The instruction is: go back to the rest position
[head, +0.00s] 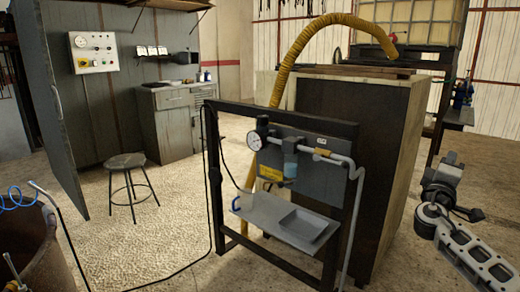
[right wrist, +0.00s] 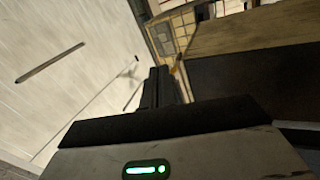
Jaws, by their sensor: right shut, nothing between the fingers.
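My right gripper (head: 448,162) is at the right of the head view, raised in the air beside the large dark cabinet and apart from it. In the right wrist view its two dark fingers (right wrist: 162,85) stand together, shut with nothing between them. My left gripper is in neither view. The dark rack frame (head: 352,150) stands in the middle, with a grey panel, a gauge (head: 254,140) and a pipe.
A tall dark cabinet (head: 345,110) with a yellow hose (head: 283,75) stands behind the rack. A stool (head: 126,161) and a grey workbench (head: 172,118) are at the left. A rusty barrel (head: 45,262) is at lower left. The floor between stool and rack is mostly clear, with a black cable.

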